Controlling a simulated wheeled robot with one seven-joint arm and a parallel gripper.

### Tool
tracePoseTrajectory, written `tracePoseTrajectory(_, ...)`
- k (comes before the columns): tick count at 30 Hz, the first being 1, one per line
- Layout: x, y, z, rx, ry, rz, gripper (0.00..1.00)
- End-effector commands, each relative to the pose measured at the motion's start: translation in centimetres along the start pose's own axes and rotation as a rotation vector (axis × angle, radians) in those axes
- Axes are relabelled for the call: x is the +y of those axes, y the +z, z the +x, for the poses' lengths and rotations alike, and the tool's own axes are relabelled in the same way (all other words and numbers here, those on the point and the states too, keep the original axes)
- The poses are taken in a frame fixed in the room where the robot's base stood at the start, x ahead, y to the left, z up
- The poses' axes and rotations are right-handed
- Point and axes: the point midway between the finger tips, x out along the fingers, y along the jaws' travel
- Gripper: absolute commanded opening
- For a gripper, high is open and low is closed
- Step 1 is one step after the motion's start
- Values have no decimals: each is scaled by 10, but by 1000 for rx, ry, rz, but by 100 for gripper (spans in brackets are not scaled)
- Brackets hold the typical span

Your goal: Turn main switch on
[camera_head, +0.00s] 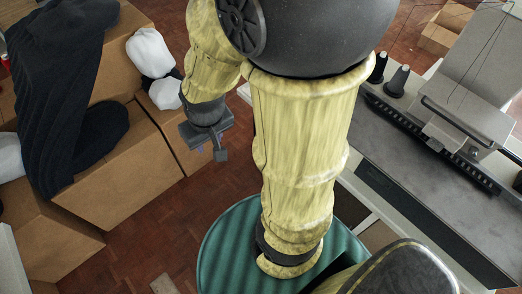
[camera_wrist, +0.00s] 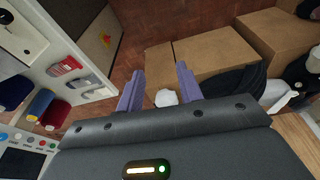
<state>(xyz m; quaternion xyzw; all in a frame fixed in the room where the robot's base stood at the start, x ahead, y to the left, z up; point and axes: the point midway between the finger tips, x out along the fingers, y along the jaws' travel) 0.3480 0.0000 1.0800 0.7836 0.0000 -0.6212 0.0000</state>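I cannot make out the main switch for certain in either view. A panel with several small coloured buttons (camera_wrist: 30,140) shows at the lower left of the wrist view, above a dark screen (camera_wrist: 22,162). The sewing machine station (camera_head: 440,160) stands at the right of the head view, partly covered by my arm. My gripper (camera_wrist: 158,88) is open, with its two purple fingers apart and nothing held between them. In the head view my gripper (camera_head: 215,150) hangs over the floor near the cardboard boxes, away from the station.
Cardboard boxes (camera_head: 130,165) with dark cloth (camera_head: 60,90) and white bundles (camera_head: 152,52) fill the left. A green round seat (camera_head: 225,250) is below my arm. Thread spools (camera_head: 397,82) stand on the station. Red and blue spools (camera_wrist: 42,105) sit on a shelf.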

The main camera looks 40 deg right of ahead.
Motion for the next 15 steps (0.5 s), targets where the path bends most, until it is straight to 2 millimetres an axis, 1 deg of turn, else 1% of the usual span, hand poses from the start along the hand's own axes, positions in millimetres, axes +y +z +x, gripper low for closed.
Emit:
tracePoseTrajectory(6,0,0,0,0,0,0,36)
tracePoseTrajectory(8,0,0,0,1,0,1,48)
tracePoseTrajectory(9,0,-1,3,3,-1,3,56)
tracePoseTrajectory(10,-1,-2,5,6,-3,7,61)
tracePoseTrajectory(11,-1,-4,9,10,-5,13,61)
tracePoseTrajectory(13,-3,-10,22,24,-13,32,61)
tracePoseTrajectory(14,-4,-14,30,33,-17,46,61)
tracePoseTrajectory(15,-5,-20,42,48,-23,67,61)
